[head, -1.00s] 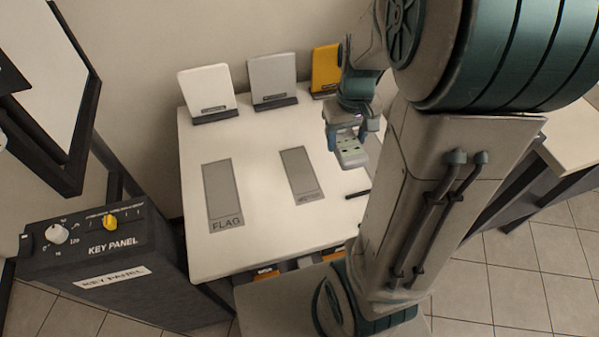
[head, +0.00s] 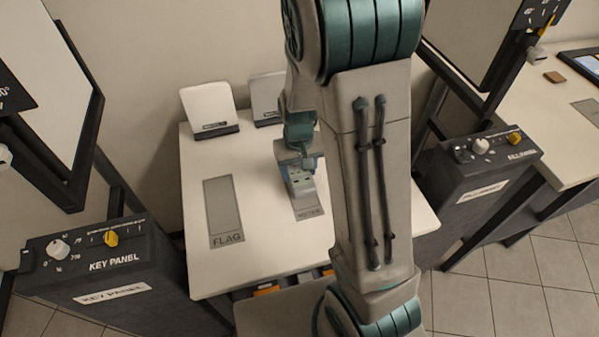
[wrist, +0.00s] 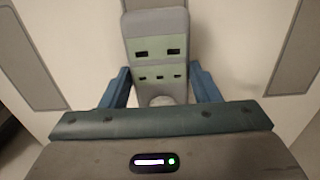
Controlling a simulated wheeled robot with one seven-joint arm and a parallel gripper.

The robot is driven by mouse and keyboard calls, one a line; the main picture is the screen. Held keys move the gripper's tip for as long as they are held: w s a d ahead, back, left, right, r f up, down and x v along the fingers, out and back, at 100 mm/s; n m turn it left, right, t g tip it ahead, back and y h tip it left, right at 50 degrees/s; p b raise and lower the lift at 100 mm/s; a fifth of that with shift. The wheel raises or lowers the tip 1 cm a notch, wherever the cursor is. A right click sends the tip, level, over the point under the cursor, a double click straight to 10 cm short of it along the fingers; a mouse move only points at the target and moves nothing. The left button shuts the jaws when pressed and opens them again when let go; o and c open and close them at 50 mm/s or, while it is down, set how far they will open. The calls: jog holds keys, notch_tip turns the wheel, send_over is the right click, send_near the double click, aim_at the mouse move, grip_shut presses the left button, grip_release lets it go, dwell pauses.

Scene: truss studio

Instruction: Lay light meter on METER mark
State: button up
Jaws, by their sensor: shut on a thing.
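The light meter (wrist: 158,58) is a grey slab with a pale green face and small dark slots. My gripper (wrist: 162,90) is shut on its near end, with a blue finger on each side. In the head view the meter (head: 301,186) hangs below my gripper (head: 300,172) and covers the upper part of the grey METER mark (head: 309,213). I cannot tell the meter's height above the table. Two grey strips flank the meter in the wrist view; no lettering shows on them.
The grey FLAG mark (head: 223,205) lies bare on the white table (head: 262,235), left of the meter. A white panel (head: 209,107) and a grey panel (head: 268,95) stand at the back. Dark control boxes (head: 112,262) (head: 480,175) flank the table. My arm hides the table's right part.

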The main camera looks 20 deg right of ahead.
jog(key=shift+f, duration=1)
jog(key=shift+f, duration=0.1)
jog(key=shift+f, duration=0.15)
jog(key=o, duration=1.1)
